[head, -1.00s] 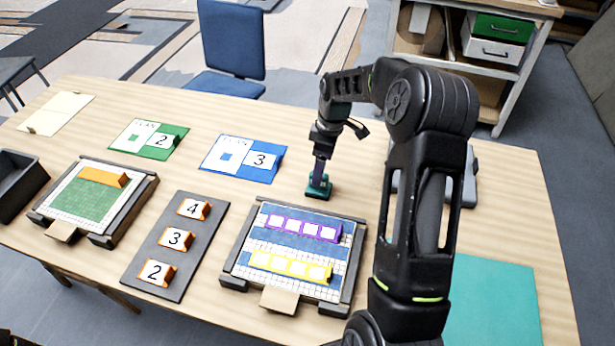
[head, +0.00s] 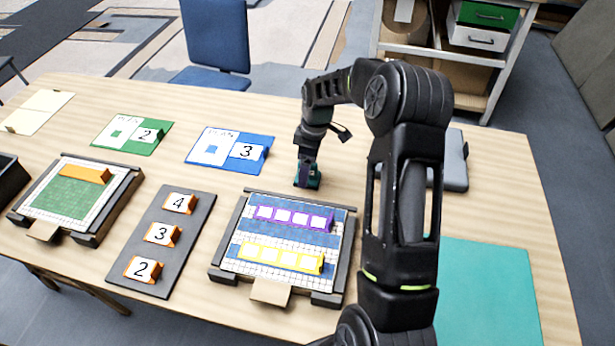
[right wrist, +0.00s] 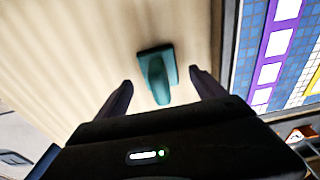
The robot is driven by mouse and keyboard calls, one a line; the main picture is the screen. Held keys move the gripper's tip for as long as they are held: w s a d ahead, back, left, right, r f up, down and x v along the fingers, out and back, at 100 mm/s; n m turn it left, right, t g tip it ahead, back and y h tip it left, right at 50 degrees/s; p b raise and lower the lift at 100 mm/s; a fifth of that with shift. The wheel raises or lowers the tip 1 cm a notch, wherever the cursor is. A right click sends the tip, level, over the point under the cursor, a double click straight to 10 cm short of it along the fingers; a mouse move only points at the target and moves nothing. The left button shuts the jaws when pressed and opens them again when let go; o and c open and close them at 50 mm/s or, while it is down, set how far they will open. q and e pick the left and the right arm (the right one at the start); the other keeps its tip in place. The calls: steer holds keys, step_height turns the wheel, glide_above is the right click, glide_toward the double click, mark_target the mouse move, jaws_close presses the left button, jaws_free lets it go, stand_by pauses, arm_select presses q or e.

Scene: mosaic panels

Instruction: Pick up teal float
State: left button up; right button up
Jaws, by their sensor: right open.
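The teal float (head: 313,181) stands on the wooden table behind the blue mosaic panel, partly hidden by my right gripper in the head view. In the right wrist view the teal float (right wrist: 157,74) shows its flat base and upright handle. My right gripper (head: 308,172) is above the float, pointing down. In the right wrist view my right gripper (right wrist: 158,78) is open, one finger on each side of the float, with gaps between the fingers and it. My left gripper is in neither view.
The framed blue panel (head: 232,277) with purple and yellow strips lies in front of the float. A green panel (head: 65,199) and a grey board (head: 150,219) with numbered orange blocks lie to the left. A grey case (head: 454,172) and teal mat (head: 490,290) are at right.

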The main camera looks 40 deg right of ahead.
step_height(320, 180, down, 2)
steer(key=shift+w+a+f+b, duration=0.1)
steer(key=shift+w+f+b, duration=0.1)
steer(key=shift+b, duration=0.15)
steer(key=shift+r, duration=0.1)
steer(key=shift+c, duration=0.3)
steer(key=c, duration=1.5)
